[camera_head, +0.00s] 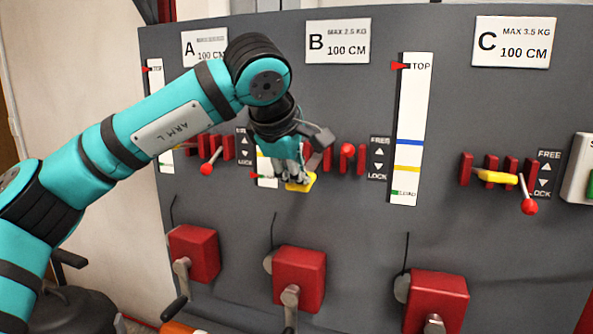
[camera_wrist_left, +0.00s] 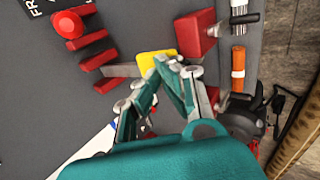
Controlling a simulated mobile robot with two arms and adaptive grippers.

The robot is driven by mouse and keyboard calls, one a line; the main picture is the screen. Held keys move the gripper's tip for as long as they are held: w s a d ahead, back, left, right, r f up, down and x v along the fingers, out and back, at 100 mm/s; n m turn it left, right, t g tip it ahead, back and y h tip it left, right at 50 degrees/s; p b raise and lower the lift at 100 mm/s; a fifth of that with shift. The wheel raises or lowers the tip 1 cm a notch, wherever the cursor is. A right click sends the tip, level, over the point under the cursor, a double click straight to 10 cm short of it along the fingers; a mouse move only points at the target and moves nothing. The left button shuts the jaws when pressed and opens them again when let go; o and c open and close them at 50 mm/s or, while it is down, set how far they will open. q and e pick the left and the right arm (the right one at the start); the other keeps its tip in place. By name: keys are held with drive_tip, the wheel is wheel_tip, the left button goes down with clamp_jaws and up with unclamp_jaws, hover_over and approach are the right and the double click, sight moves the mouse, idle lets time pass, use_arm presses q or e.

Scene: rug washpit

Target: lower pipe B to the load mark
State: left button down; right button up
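The pipe B sign (camera_head: 338,42) is at top centre of the grey panel. Its scale strip (camera_head: 267,181) is mostly hidden behind my left arm. Only its low end shows, with what looks like a small red pointer (camera_head: 254,175) beside it. The red-ball lever (camera_head: 347,150) of B is among red brackets; the ball also shows in the left wrist view (camera_wrist_left: 70,25). My left gripper (camera_head: 294,178) is at a yellow tab (camera_head: 301,184), left of and below those brackets. Its fingertips (camera_wrist_left: 168,62) look closed on the tab's edge. My right gripper is out of view.
A red crank box (camera_head: 300,278) stands below B, with similar ones (camera_head: 196,252) and (camera_head: 437,300) either side. Column C has its strip (camera_head: 408,130), pointer at TOP, and a hanging red-ball lever (camera_head: 529,207).

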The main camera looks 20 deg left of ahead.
use_arm(q)
drive_tip(key=shift+f, duration=0.1)
wheel_tip(320, 180, up, 7)
drive_tip(key=p, duration=0.5)
drive_tip(key=shift+w+r+p, duration=0.1)
drive_tip(key=shift+r+p, duration=0.1)
drive_tip(key=shift+p, duration=0.2)
drive_tip(key=shift+f, duration=0.15)
drive_tip(key=p+v, duration=0.2)
drive_tip(key=v, duration=0.6)
